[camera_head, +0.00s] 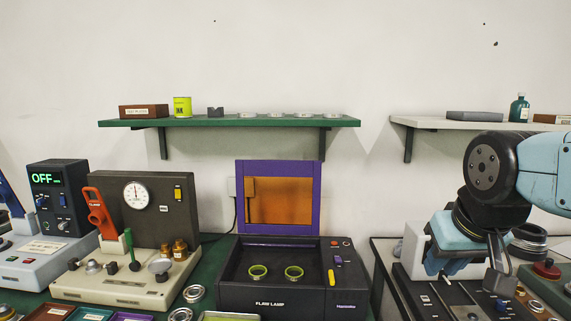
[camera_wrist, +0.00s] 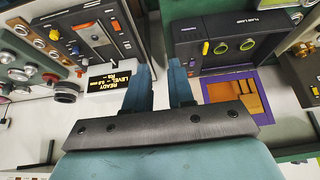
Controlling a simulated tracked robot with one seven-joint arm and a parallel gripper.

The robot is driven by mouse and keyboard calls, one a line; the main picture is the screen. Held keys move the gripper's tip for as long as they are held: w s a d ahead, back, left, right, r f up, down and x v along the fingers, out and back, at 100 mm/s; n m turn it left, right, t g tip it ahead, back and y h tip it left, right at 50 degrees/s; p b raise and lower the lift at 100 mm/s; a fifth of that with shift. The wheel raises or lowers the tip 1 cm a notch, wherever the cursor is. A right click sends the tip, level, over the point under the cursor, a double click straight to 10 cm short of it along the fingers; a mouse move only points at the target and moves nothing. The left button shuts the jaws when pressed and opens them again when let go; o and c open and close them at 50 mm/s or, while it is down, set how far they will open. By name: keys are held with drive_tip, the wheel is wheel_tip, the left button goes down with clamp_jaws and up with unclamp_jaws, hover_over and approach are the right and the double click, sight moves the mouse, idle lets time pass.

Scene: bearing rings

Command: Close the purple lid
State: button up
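The purple lid (camera_head: 279,167) is a purple frame around an orange pane. It stands upright, open, at the back of the black flaw lamp box (camera_head: 270,303). Two greenish rings (camera_head: 258,272) (camera_head: 294,273) lie apart inside the box. In the wrist view the lid (camera_wrist: 266,93) and the box (camera_wrist: 188,48) are right of my fingers. My gripper (camera_wrist: 161,66) is open and empty, with a gap between its two fingers. In the head view my gripper (camera_head: 468,268) is well right of the lid, over the right-hand equipment.
A beige gauge tester (camera_head: 115,287) with an orange lever stands left of the box. A green shelf (camera_head: 230,122) hangs above the lid, and a pale shelf (camera_head: 430,122) is at the right. Loose metal rings (camera_head: 194,293) lie left of the box.

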drive_tip(key=shift+w+a, duration=0.2)
drive_tip(key=shift+a, duration=0.05)
